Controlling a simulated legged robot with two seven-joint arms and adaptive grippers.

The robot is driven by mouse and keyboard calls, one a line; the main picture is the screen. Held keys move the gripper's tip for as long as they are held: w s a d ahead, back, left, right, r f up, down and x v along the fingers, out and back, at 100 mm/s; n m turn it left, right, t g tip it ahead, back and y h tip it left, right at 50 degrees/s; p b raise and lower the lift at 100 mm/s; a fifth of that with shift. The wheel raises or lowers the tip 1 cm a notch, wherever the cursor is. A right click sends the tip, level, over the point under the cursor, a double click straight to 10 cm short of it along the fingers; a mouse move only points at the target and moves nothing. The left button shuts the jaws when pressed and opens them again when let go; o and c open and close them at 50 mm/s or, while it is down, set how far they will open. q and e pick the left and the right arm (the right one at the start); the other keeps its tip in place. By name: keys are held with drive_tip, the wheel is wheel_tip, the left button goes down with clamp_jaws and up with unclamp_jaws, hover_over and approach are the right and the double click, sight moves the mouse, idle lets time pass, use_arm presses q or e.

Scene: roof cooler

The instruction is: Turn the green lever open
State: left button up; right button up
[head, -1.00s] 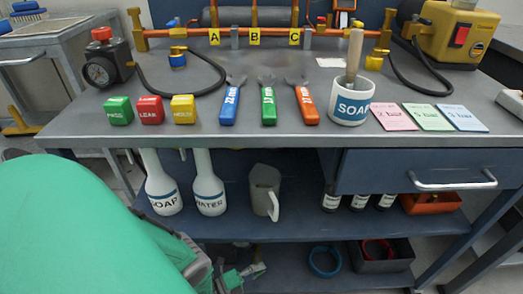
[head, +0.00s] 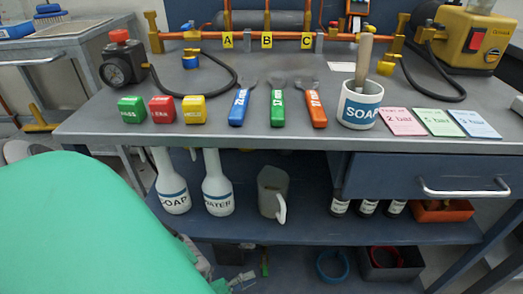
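I cannot make out a green lever in the head view. A copper pipe (head: 270,38) with yellow tags A, B and C runs along the back of the bench. Small blue and yellow fittings (head: 190,60) sit near its left end. A green-handled wrench (head: 277,108) lies between a blue one (head: 240,106) and an orange one (head: 316,108) on the bench. My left gripper (head: 240,281) shows partly at the bottom edge, low by the under-shelf and away from the pipe; its fingers are too small and hidden to read. My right gripper is out of view.
The bench (head: 230,140) carries a gauge (head: 115,67), coloured blocks (head: 162,110), a soap cup (head: 360,108), cards (head: 438,122) and a yellow machine (head: 465,42). Bottles and a jug (head: 272,193) stand on the shelf beneath.

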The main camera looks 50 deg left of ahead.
use_arm(q)
drive_tip(key=v, duration=0.6)
drive_tip(key=shift+s+a, duration=0.2)
drive_tip(key=shift+a, duration=0.05)
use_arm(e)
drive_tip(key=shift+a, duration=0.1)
use_arm(q)
drive_tip(key=shift+f, duration=0.15)
